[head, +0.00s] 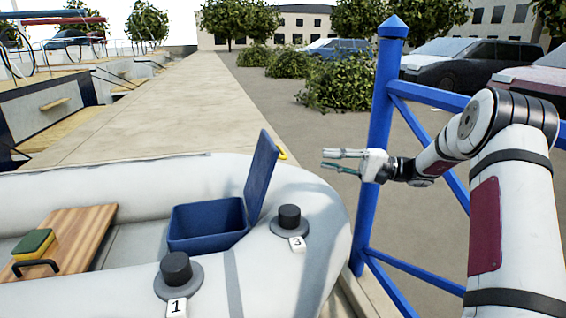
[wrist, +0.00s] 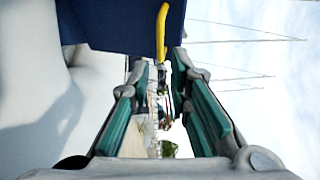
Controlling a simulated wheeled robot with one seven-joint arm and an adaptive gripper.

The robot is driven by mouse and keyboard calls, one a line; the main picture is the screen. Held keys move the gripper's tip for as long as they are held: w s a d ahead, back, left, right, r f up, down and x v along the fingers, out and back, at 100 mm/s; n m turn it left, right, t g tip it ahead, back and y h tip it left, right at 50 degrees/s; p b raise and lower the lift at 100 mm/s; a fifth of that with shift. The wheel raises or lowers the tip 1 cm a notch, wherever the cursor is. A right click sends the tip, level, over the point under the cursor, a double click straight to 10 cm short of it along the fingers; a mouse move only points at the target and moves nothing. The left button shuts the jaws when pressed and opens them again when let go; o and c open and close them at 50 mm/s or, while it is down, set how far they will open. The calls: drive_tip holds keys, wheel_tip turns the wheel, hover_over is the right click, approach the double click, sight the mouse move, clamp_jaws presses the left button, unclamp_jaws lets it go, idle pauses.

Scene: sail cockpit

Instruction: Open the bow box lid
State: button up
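The bow box (head: 207,225) is a blue open-topped box in the bow of the grey inflatable boat. Its blue lid (head: 262,175) stands up at the box's right side, roughly upright and leaning slightly right. A yellow handle (head: 282,152) sticks out from the lid's far right edge. My gripper (head: 327,160) is to the right of the lid, apart from it, with its fingers pointing left. In the wrist view my gripper (wrist: 158,68) is open and empty. The blue lid (wrist: 120,22) and yellow handle (wrist: 161,32) show ahead, beyond the fingertips.
Black knobs numbered 1 (head: 175,268) and 3 (head: 289,216) sit on the boat's tube (head: 320,215). A wooden board (head: 80,235) with a green and yellow sponge (head: 35,244) lies left. A blue railing post (head: 378,140) stands beside my arm.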

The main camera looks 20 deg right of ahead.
sight(282, 150)
drive_tip(key=b+x, duration=0.1)
drive_tip(key=x, duration=0.5)
drive_tip(key=b+x, duration=0.2)
drive_tip(key=x, duration=0.5)
drive_tip(key=shift+w+a, duration=0.1)
drive_tip(key=shift+w, duration=0.25)
clamp_jaws()
